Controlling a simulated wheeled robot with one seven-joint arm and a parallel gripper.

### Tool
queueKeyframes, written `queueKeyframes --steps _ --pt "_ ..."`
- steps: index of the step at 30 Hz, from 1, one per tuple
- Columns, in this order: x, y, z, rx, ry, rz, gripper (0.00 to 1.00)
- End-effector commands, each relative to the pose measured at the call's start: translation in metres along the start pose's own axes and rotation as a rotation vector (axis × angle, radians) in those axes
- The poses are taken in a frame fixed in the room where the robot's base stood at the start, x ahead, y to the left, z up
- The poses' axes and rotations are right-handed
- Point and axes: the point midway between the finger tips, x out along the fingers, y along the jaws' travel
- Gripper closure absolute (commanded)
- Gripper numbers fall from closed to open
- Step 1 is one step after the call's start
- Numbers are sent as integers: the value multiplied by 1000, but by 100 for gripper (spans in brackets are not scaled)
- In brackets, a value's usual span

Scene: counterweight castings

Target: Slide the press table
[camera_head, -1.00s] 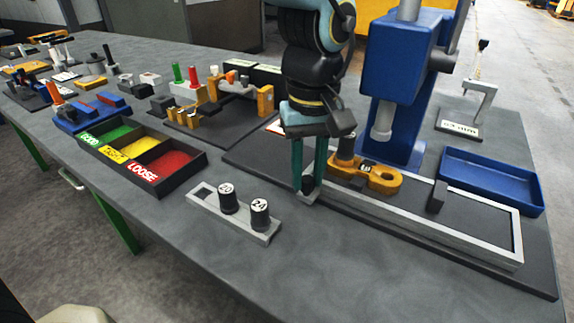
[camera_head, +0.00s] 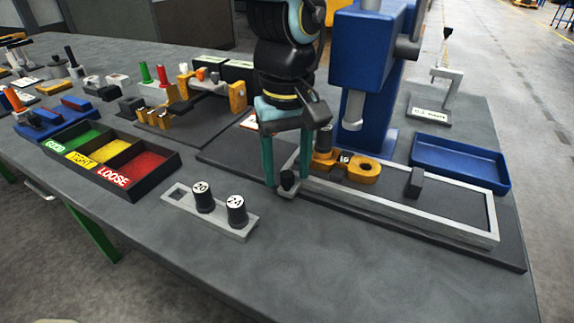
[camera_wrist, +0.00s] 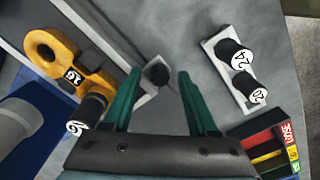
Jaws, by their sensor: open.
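The press table is a pale grey frame (camera_head: 440,232) on a dark base plate, below the blue press (camera_head: 362,75). A dark round knob (camera_head: 288,179) stands at its near left end; it also shows in the wrist view (camera_wrist: 157,73). My gripper (camera_head: 287,184) is open, its green fingers down on either side of the knob. In the wrist view, the knob lies between the fingertips (camera_wrist: 160,75), with a gap on each side. An orange casting (camera_head: 362,172) marked 16 lies within the frame, with a dark plug (camera_head: 324,140) standing at its left end.
A dark block (camera_head: 415,183) sits at the frame's right part. A blue tray (camera_head: 458,163) lies behind it. A rack (camera_head: 181,193) with plugs marked 20 and 24 stands front left, near a sorting box (camera_head: 157,180).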

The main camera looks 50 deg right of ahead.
Motion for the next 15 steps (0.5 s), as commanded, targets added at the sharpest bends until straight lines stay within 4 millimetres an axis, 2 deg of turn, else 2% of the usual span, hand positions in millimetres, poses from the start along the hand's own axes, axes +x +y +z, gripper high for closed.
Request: queueKeyframes --steps 5,15 --pt "-11 1 -1 -1 3 3 41" --pt "-75 1 -1 -1 4 4 41"
